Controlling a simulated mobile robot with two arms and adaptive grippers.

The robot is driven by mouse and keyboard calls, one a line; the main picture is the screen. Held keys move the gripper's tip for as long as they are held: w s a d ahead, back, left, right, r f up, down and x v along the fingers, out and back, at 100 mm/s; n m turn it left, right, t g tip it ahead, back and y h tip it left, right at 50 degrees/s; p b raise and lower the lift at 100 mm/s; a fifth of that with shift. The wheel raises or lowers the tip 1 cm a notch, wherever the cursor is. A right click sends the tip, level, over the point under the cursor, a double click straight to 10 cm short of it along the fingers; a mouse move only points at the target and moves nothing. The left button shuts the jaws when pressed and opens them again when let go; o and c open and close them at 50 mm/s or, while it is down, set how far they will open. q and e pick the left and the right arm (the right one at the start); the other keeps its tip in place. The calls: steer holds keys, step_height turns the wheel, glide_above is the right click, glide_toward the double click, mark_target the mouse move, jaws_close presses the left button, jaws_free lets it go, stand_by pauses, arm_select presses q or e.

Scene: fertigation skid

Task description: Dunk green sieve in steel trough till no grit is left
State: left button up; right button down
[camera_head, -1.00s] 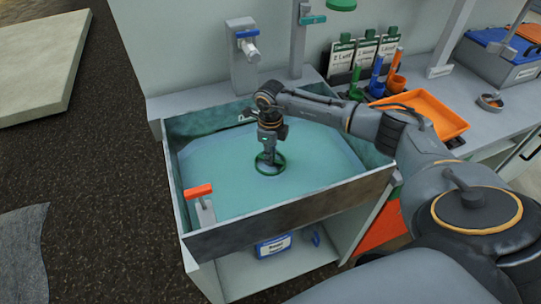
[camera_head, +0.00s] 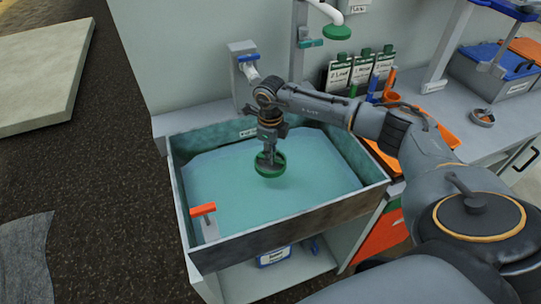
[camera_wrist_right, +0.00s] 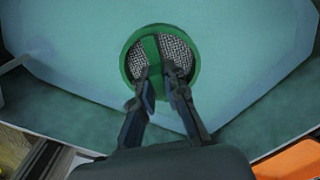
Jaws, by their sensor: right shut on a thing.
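The green sieve (camera_head: 270,168) is a round green ring; the right wrist view shows its grey mesh (camera_wrist_right: 180,52) and a green bar across the middle. My right gripper (camera_head: 269,150) is shut on that bar, with its fingertips also in the right wrist view (camera_wrist_right: 162,75). The steel trough (camera_head: 290,218) holds blue-green water (camera_head: 225,190), and the sieve is above or at the water surface inside its walls; the exact height is hard to tell. No grit is plain to see on the mesh. My left gripper is not in view.
A blue-handled tap (camera_head: 248,62) and a green shower head (camera_head: 337,32) are behind. Orange tray (camera_head: 440,128), bottles and a blue-lidded box (camera_head: 497,66) occupy the right bench.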

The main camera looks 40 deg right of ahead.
steer(key=shift+r+p, duration=2.85)
steer(key=shift+r, duration=1.85)
